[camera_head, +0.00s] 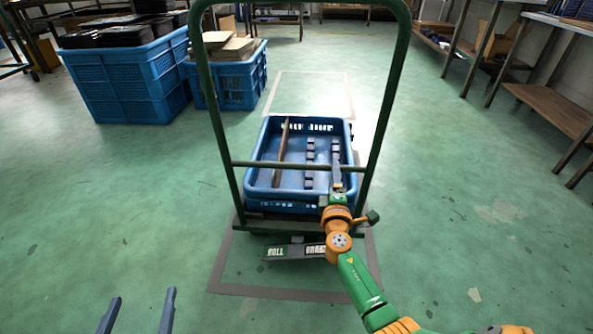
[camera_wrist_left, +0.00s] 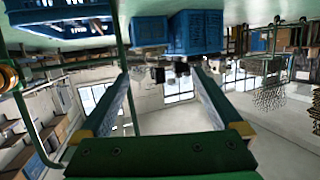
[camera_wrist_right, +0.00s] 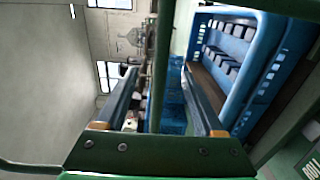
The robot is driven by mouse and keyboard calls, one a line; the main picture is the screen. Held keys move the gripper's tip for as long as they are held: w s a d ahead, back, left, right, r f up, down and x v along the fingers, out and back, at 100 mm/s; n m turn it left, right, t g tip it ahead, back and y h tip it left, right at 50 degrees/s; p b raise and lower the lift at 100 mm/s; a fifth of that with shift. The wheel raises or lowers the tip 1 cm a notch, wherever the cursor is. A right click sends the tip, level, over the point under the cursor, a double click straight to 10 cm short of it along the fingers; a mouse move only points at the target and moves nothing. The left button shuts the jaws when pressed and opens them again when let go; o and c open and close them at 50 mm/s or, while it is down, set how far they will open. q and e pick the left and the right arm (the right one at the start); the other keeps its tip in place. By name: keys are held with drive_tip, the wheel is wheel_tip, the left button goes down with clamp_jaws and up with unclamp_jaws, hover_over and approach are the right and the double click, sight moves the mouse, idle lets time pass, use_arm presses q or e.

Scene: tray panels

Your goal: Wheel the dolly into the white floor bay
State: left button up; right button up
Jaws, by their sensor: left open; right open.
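The dolly has a tall green handle frame (camera_head: 388,85) with a lower crossbar, and its deck carries a blue crate. It stands inside a grey-outlined floor patch (camera_head: 270,292). The white floor bay (camera_head: 311,72) is outlined beyond it, its near part hidden by the crate. A dark pedal marked ROLL and BRAKE (camera_head: 290,251) sits at the dolly's near edge. My right gripper (camera_head: 337,170) is open at the right part of the crossbar; in the right wrist view a green bar (camera_wrist_right: 160,65) shows between its fingers. My left gripper (camera_head: 140,305) is open and empty, left of the dolly.
The blue crate (camera_head: 262,195) holds a brown strip and several small dark blocks. Large blue bins (camera_head: 130,85) and a blue bin of boards (camera_head: 235,87) stand left of the bay. Benches (camera_head: 555,110) line the right. The floor right of the dolly is clear.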

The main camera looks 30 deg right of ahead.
drive_tip(key=b+x, duration=0.2)
drive_tip(key=x, duration=0.2)
use_arm(q)
wheel_tip(320, 180, up, 15)
drive_tip(key=s+d+m+t+h, duration=0.1)
drive_tip(key=s+t+h, duration=0.1)
drive_tip(key=t, duration=0.6)
drive_tip(key=shift+d+t+h, duration=0.3)
drive_tip(key=shift+t+h, duration=0.1)
drive_tip(key=shift+h, duration=0.4)
use_arm(e)
clamp_jaws()
use_arm(q)
drive_tip(key=shift+s+r, duration=0.1)
